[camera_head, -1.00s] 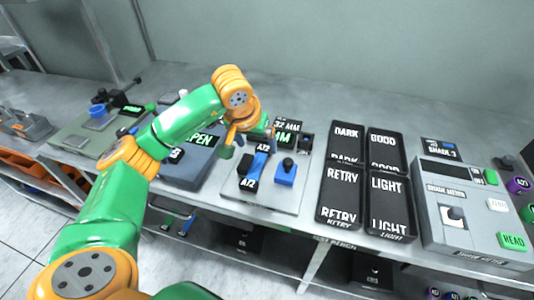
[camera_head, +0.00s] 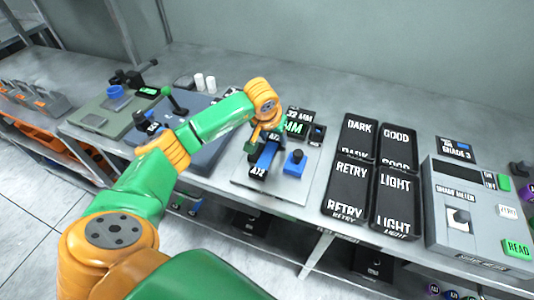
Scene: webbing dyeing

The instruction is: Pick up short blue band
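The short blue band (camera_head: 265,158) lies on the light grey plate (camera_head: 290,189) of a measuring fixture, with an "A72" label at its near end. My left gripper (camera_head: 262,142) is down at the band's far part, with a green fingertip beside the band's left side. The gripper's orange body hides part of the band and the other finger, so I cannot tell whether it is closed on the band. My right gripper is out of view.
A blue block with a black knob (camera_head: 295,163) stands just right of the band. A green "MM" display (camera_head: 293,127) is behind. Black sorting trays (camera_head: 333,190) and a shade meter (camera_head: 456,215) are to the right. A blue-grey device (camera_head: 204,157) is left.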

